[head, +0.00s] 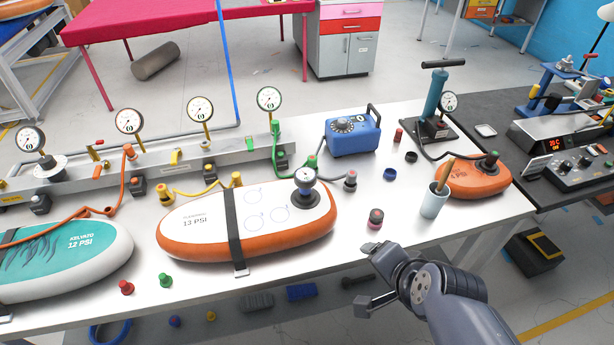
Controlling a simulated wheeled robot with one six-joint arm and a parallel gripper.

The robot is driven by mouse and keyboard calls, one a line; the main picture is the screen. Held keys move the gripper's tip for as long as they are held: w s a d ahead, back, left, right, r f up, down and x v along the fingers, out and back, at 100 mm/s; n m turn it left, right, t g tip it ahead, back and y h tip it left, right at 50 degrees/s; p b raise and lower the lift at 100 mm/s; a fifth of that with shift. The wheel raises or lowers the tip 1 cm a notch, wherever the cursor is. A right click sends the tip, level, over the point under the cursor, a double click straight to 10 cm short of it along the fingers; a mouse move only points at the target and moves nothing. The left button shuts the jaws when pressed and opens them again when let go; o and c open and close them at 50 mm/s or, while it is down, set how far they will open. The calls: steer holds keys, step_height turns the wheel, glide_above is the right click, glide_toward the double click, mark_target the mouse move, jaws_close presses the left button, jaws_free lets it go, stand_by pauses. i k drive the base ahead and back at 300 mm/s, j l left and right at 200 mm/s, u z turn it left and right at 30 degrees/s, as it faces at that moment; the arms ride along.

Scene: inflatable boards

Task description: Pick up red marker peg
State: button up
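A small red peg (126,287) with a wider base stands on the white table near its front edge, at the lower left, between the teal board and a similar green peg (165,280). A dark red cylinder (398,136) stands farther back on the right; I cannot tell whether it is also a peg. My gripper (364,279) is at the table's front edge on the right, far from the red peg. Its two fingers are spread apart, with nothing seen between them.
A white and orange board (200,240) with a black strap lies between the red peg and my gripper's side. A teal board (110,250) is left of the peg. A pink-topped black cap (376,218) and a cup (433,203) stand near my gripper. Gauges line the back rail.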

mark_target(127, 289)
steer(key=u, duration=1.5)
